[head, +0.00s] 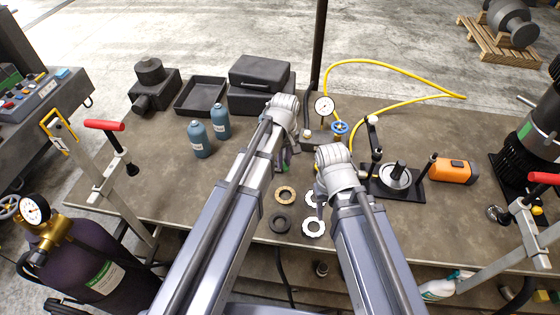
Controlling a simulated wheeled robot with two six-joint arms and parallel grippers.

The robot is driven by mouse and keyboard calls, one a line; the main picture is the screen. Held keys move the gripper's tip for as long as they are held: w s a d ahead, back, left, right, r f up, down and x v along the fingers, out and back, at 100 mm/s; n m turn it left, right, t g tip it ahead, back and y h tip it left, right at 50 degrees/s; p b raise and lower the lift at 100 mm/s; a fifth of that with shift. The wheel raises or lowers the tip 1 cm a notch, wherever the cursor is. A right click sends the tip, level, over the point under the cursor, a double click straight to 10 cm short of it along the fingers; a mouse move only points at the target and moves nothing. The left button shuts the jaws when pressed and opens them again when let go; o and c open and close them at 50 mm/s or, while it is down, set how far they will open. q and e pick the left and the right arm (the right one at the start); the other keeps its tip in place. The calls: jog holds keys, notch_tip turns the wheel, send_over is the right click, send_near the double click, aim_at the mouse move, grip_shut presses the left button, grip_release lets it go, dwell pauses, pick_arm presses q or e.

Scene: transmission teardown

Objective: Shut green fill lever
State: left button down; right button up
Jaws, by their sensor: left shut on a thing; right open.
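My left arm reaches over the middle of the table, and its gripper (281,160) points down, mostly hidden behind the arm. It is shut on a small green piece (287,152), which looks like the green fill lever; only a sliver of it shows. What the lever is fixed to and its angle are hidden. My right gripper (321,207) is open, pointing down beside the white ring at the table's front. Its fingertips are hard to make out.
A gauge (324,106) with a blue valve wheel (340,128) and yellow hose (395,68) stands behind the grippers. Two blue bottles (200,140) stand left; a black fixture (398,178) and orange tool (450,171) lie right.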

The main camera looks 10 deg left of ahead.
pick_arm(q)
jog(key=n, duration=0.2)
jog(key=w+d+n, duration=0.1)
jog(key=w+n, duration=0.1)
jog(key=n, duration=0.1)
jog(key=shift+d+n, duration=0.3)
jog(key=shift+w+d+n, duration=0.1)
jog(key=shift+w+n, duration=0.25)
jog(key=shift+n, duration=0.5)
jog(key=shift+w+d+n, duration=0.1)
jog(key=shift+w+n, duration=0.2)
jog(key=shift+n, duration=0.6)
jog(key=shift+w+n, duration=0.35)
jog(key=shift+n, duration=0.5)
jog(key=shift+w, duration=0.1)
jog(key=c, duration=0.8)
grip_release()
jog(key=shift+r, duration=0.1)
notch_tip(320, 180, up, 8)
jog(key=p, duration=0.7)
jog(key=shift+p, duration=0.4)
pick_arm(e)
notch_tip(320, 180, up, 8)
pick_arm(q)
jog(key=shift+f, duration=0.2)
pick_arm(e)
jog(key=shift+f, duration=0.15)
